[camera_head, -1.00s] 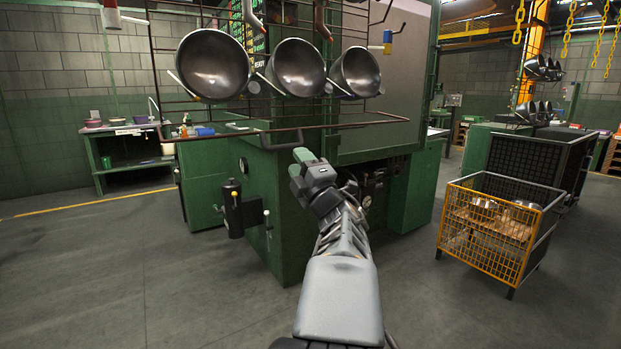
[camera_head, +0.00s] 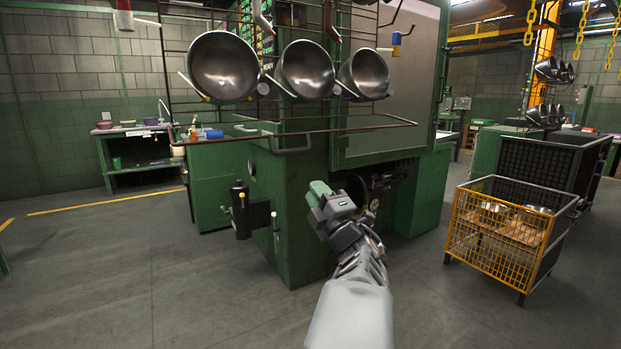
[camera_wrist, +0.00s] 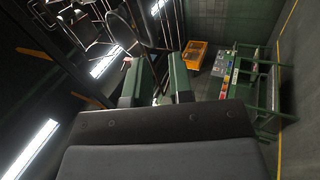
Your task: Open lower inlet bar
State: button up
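The lower bar (camera_head: 222,139) is a thin brown rail along the bottom of the hanging wire rack, with a U-shaped bend (camera_head: 291,151) at its front. I take it to be the lower inlet bar. Three dark metal bowls (camera_head: 222,67) hang above it. My gripper (camera_head: 316,191) is below and slightly right of the bend, in front of the green machine, and apart from the bar. In the wrist view its two green fingers (camera_wrist: 160,82) stand apart with nothing clearly held between them. I cannot clearly make out the bar in the wrist view.
The green machine cabinet (camera_head: 292,225) stands behind my gripper, with a black cylinder (camera_head: 240,208) on its side. A yellow wire crate (camera_head: 488,233) with metal bowls stands at the right. A green bench (camera_head: 140,161) is far left. The floor at front left is clear.

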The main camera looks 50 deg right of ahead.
jog(key=f+n, duration=0.1)
jog(key=n, duration=0.1)
jog(key=w+f+n, duration=0.1)
jog(key=f+n, duration=0.1)
jog(key=d+f+n, duration=0.1)
jog(key=f+n, duration=0.1)
jog(key=shift+w+f+t+b, duration=0.1)
jog(key=shift+w+t+b, duration=0.1)
jog(key=shift+t+b, duration=0.15)
grip_shut()
jog(key=w+d+r+n+t, duration=0.1)
jog(key=w+d+r+n, duration=0.1)
jog(key=w+r+n, duration=0.5)
jog(key=shift+w+r+n+h+b, duration=0.3)
jog(key=shift+r+n, duration=1.15)
jog(key=shift+n, duration=1.25)
jog(key=shift+s, duration=0.1)
